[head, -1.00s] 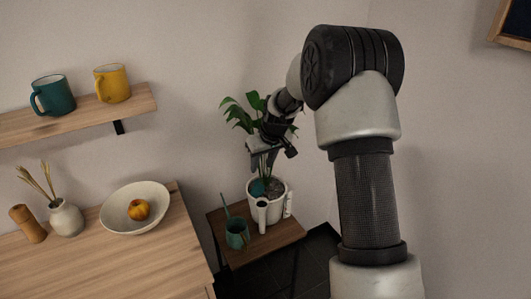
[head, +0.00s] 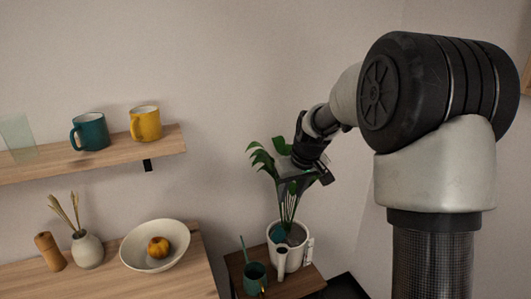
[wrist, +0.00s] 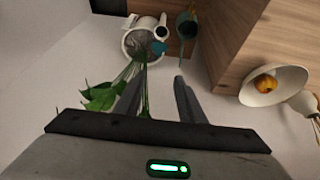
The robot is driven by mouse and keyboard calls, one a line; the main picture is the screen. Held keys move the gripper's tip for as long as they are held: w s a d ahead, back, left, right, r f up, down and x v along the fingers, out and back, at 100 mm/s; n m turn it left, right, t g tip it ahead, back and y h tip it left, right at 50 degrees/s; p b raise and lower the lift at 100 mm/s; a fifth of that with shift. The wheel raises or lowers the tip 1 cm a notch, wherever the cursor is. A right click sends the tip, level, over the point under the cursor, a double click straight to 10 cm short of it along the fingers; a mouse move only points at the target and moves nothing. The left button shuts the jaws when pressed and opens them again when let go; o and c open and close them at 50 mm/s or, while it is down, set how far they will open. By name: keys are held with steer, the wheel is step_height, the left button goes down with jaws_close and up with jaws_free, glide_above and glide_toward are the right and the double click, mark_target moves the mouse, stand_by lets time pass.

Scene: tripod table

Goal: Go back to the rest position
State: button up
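My gripper (head: 300,178) is at the end of my raised arm, above the potted plant, partly mixed with its leaves in the head view. In the wrist view my gripper (wrist: 160,76) has its two fingers apart, with nothing held between them. The plant's green leaves (head: 264,160) rise beside the fingers; they also show at the left of the wrist view (wrist: 98,97). The white pot (head: 298,250) stands on a small wooden side table (head: 300,284). A teal object lies in the pot. The exact gap between fingers and leaves cannot be told.
A green can (head: 256,276) stands beside the pot. To the left, a wooden counter (head: 110,283) carries a white bowl (head: 140,246) with an orange fruit and a vase (head: 87,251). Above it, a shelf (head: 100,158) holds a teal mug (head: 90,132) and a yellow mug (head: 146,122).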

steer(key=s+r+p, duration=0.1)
steer(key=s+r, duration=0.7)
steer(key=r, duration=0.1)
steer(key=s+r+m+p, duration=0.1)
steer(key=s+r, duration=0.2)
steer(key=s, duration=0.9)
steer(key=s+d+r+m+t+h+p, duration=0.1)
steer(key=s+r, duration=0.3)
steer(key=s, duration=0.9)
steer(key=shift+m+p, duration=0.7)
steer(key=shift+p, duration=0.05)
